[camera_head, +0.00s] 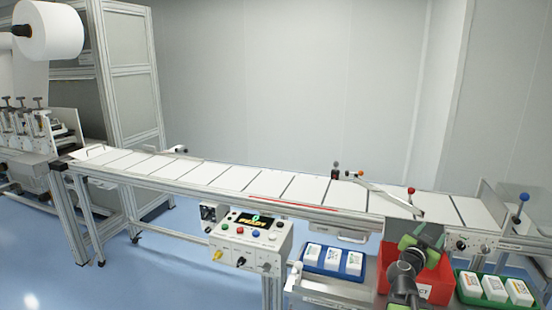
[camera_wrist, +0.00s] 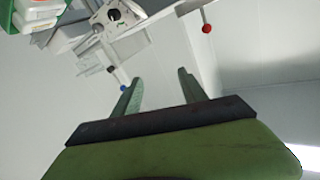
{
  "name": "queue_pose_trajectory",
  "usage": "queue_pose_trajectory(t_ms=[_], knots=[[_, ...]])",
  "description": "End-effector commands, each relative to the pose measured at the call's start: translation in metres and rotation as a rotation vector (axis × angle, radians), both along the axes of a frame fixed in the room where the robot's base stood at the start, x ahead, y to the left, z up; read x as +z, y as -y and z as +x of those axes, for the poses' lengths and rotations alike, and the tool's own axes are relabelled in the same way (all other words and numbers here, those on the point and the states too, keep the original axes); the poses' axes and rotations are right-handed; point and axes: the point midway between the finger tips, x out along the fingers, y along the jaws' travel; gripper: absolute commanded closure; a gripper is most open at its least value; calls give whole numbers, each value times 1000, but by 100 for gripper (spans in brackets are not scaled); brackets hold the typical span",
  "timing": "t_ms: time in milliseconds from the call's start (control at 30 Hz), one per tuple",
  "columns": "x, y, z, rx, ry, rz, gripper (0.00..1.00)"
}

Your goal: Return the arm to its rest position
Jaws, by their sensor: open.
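My gripper (camera_head: 428,236) is at the lower right in the head view, raised in front of the red bin (camera_head: 440,292) and overlapping it. My dark arm comes up from the bottom edge. In the wrist view my gripper (camera_wrist: 160,80) shows two green fingers spread apart, with nothing between them. Pale wall and the conveyor end lie beyond the fingers. The arm hides part of the red bin and its label.
A conveyor (camera_head: 300,188) with white panels runs across behind. A control box (camera_head: 250,238) hangs at its front. A blue tray (camera_head: 345,272) and a green tray (camera_head: 465,300), each with white packs, flank the bin. A red-knobbed lever (camera_head: 411,192) stands near my gripper.

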Motion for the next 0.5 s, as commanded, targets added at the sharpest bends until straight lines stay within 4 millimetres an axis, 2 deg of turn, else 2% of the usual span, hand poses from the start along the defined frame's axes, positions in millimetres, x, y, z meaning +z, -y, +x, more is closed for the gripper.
queue_pose_trajectory(t_ms=[267,367,467,500], knots=[[13,-92,53,190,-43,-119,50],[17,-142,78,327,-61,-179,50],[15,-213,104,526,-92,-238,50],[10,-247,113,621,-112,-257,50]])
